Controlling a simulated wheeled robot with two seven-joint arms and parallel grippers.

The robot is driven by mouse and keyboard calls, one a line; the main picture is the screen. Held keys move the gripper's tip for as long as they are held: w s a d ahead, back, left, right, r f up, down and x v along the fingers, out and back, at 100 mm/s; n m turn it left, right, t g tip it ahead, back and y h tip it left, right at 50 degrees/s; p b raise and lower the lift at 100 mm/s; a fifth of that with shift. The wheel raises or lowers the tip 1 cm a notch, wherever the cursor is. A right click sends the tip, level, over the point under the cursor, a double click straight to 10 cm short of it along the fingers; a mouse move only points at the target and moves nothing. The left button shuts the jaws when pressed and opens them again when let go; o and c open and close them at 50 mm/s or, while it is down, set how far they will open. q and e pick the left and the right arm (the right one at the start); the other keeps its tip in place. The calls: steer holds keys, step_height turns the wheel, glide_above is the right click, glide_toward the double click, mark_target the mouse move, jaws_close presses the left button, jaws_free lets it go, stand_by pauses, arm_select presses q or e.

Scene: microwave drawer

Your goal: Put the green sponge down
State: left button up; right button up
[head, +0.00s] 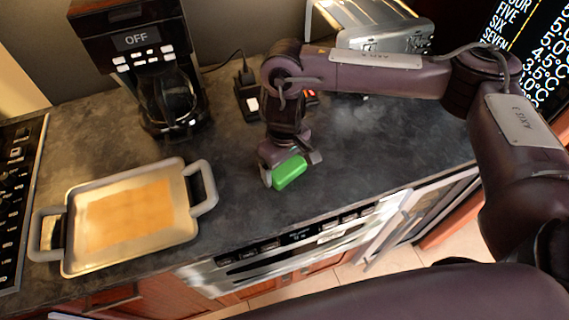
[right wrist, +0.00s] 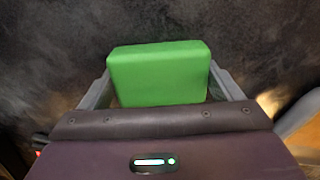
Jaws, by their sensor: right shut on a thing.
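The green sponge (head: 290,173) is a bright green block held in my right gripper (head: 287,174) over the dark countertop (head: 240,205). In the right wrist view the sponge (right wrist: 160,73) sits between the two grey fingers of the gripper (right wrist: 160,88), one on each side. The gripper is shut on it. I cannot tell whether the sponge's underside touches the counter. My left gripper is not in view.
A grey two-handled tray (head: 190,235) lies on the counter to the left. A coffee maker (head: 140,60) and a toaster (head: 385,38) stand at the back. An opened appliance door (head: 400,215) is below the counter's front edge. Counter around the sponge is clear.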

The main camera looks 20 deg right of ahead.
mark_target(284, 165)
steer(key=shift+s+f, duration=0.1)
steer(key=o, duration=0.8)
step_height(284, 165, up, 12)
steer(key=shift+r+p, duration=0.2)
steer(key=shift+p, duration=0.1)
stand_by(0.4)
